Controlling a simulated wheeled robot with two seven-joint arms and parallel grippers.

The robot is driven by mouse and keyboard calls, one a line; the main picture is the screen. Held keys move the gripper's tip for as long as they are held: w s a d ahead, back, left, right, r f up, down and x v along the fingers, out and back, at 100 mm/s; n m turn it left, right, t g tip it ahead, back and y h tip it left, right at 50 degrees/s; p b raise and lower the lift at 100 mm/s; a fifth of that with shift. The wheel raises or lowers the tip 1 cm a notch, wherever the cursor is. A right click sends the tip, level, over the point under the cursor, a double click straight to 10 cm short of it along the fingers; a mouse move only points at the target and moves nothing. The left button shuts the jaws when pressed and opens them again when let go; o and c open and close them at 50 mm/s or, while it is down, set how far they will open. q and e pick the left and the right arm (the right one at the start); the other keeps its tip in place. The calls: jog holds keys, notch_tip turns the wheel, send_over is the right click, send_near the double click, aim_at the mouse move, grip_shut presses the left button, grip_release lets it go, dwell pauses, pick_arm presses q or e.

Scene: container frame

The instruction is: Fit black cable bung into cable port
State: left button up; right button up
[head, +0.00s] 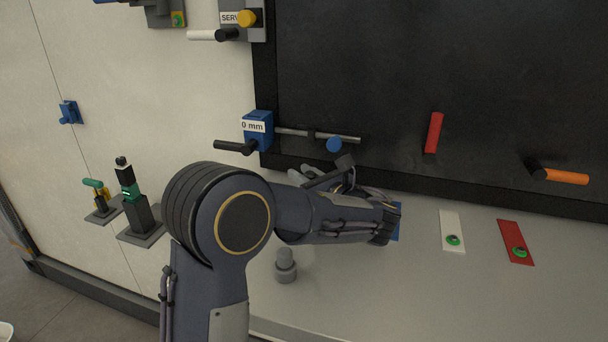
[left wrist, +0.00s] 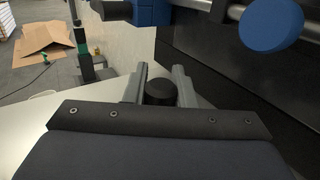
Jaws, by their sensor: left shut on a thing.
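The black cable bung (left wrist: 160,92) is a short dark cylinder between the two grey fingers of my left gripper (left wrist: 160,82) in the left wrist view. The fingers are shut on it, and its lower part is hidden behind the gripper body. In the head view my left gripper (head: 306,173) points left, just below the blue gauge block; my own arm hides much of it, and the bung cannot be made out there. I cannot make out the cable port in either view. My right gripper is not in view.
A blue block (head: 257,130) marked "0 mm" carries a rod and blue knob (head: 334,145) close above my left gripper. A grey stepped peg (head: 286,266) stands on the grey bench (head: 360,290). White (head: 451,228) and red (head: 514,238) plates lie right. The front bench is mostly clear.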

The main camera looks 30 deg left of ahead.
pick_arm(q)
notch_tip(320, 180, up, 4)
jog(key=p, duration=0.3)
jog(key=shift+p, duration=0.3)
jog(key=shift+f, duration=0.1)
dwell(0.3)
jog(key=shift+f+b, duration=1)
jog(key=shift+f, duration=0.7)
jog(key=shift+r+p, duration=0.1)
jog(key=shift+p, duration=0.65)
dwell(0.4)
jog(key=shift+f+b, duration=0.5)
jog(key=shift+f, duration=0.4)
jog(key=shift+r, duration=0.15)
